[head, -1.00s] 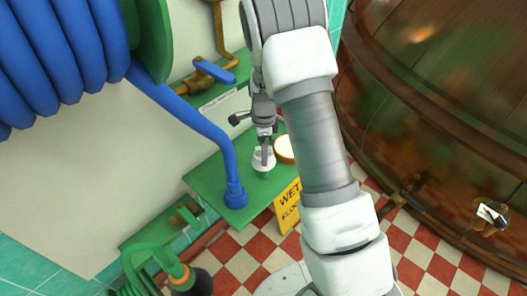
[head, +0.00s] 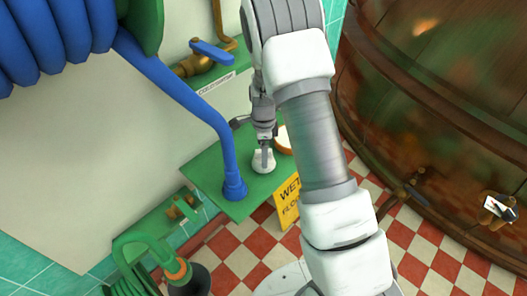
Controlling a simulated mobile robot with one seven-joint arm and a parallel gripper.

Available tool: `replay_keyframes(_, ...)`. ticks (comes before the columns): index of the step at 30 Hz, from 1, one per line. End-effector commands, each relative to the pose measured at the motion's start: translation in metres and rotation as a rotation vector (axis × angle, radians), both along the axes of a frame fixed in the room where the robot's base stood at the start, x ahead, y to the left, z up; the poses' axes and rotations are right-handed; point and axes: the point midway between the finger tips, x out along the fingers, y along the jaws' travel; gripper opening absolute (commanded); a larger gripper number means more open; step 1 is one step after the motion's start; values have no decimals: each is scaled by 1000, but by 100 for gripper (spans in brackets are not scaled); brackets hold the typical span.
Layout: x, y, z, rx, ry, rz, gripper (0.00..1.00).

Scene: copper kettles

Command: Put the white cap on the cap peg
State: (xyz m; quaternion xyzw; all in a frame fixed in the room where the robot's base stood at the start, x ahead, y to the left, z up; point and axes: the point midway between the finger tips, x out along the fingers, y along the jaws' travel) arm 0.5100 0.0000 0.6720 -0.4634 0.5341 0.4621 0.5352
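The white cap (head: 263,163) is at the lower end of my gripper (head: 265,152), over the green shelf (head: 215,180). A gripper finger shows against the cap, but the far finger is hidden, so I cannot tell whether the fingers are closed on it. I cannot tell whether the cap rests on the shelf or on something hidden under it. No cap peg can be made out for certain; the arm hides part of the shelf's right side.
A blue hose (head: 218,130) ends in a fitting on the shelf, left of the cap. A round white-topped, orange-edged thing (head: 283,141) stands close right of my gripper. A yellow wet-floor sign (head: 287,203) is below the shelf. A large copper kettle (head: 440,100) fills the right.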

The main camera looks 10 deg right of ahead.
Motion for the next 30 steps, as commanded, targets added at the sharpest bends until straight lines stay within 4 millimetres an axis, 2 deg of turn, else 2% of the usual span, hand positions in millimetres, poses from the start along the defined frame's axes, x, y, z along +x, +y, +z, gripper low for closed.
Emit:
replay_keyframes(28, 0, 0, -11, 0, 0, 0, 31)
replay_keyframes(29, 0, 0, -11, 0, 0, 0, 82)
replay_keyframes(30, 0, 0, -11, 0, 0, 0, 89)
